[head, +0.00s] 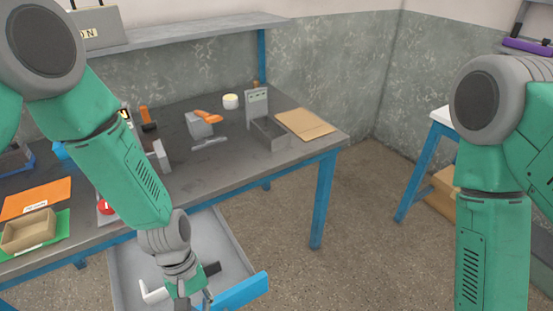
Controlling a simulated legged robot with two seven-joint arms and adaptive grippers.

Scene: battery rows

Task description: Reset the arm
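My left arm comes down from the upper left across the workbench (230,165). Its gripper (190,300) is at the bottom edge of the head view, over or in an open drawer (205,235) with a blue front. The fingers are mostly cut off, so I cannot tell whether they are open or shut. A white bent piece (154,292) and a black piece (212,269) show beside the gripper. My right arm hangs down at the right side, and its gripper is below the frame.
A wooden tray (28,232) lies on a green sheet at the left, near an orange folder (38,197). A grey metal bin (270,134) and a cardboard sheet (304,124) are at the bench's right end. A blue-legged table (418,172) stands right. Open floor lies between.

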